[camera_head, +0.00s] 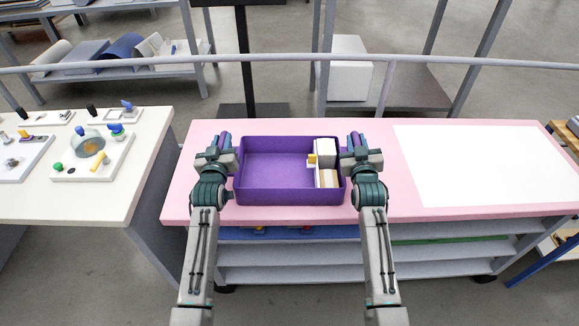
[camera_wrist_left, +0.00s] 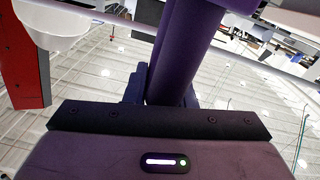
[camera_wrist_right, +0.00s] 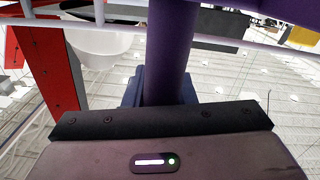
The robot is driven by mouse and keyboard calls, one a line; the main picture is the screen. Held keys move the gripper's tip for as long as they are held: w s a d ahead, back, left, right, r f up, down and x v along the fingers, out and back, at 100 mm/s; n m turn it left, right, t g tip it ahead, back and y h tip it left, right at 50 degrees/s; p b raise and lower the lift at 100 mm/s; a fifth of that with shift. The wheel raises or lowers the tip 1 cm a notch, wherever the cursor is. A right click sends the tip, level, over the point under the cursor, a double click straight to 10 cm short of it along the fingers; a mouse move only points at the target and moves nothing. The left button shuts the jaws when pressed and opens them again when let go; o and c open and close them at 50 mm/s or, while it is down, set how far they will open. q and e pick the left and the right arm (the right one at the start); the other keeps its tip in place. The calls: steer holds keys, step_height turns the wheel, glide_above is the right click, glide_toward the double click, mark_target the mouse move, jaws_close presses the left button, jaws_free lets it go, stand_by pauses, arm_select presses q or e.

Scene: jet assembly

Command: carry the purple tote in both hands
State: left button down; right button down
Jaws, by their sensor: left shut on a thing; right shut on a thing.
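The purple tote (camera_head: 275,168) is an open, shallow box on or just above the pink table; I cannot tell whether it touches the top. A white block and a cream block (camera_head: 326,165) with a small yellow part sit at its right end. My left gripper (camera_head: 221,143) is shut on the tote's left handle, a purple bar that fills the middle of the left wrist view (camera_wrist_left: 180,50). My right gripper (camera_head: 356,143) is shut on the right handle, a purple bar in the right wrist view (camera_wrist_right: 168,50). The fingertips are mostly hidden in the wrist views.
The pink table (camera_head: 375,175) has a large white mat (camera_head: 490,165) on its right side. A cream table (camera_head: 140,150) with trays of small parts stands at the left, with a gap between. A grey rail (camera_head: 270,58) crosses behind the tables. Shelves lie under the pink table.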

arm_select(q)
steer(key=shift+w+r, duration=0.1)
steer(key=shift+r, duration=0.05)
arm_select(e)
steer(key=shift+r, duration=0.15)
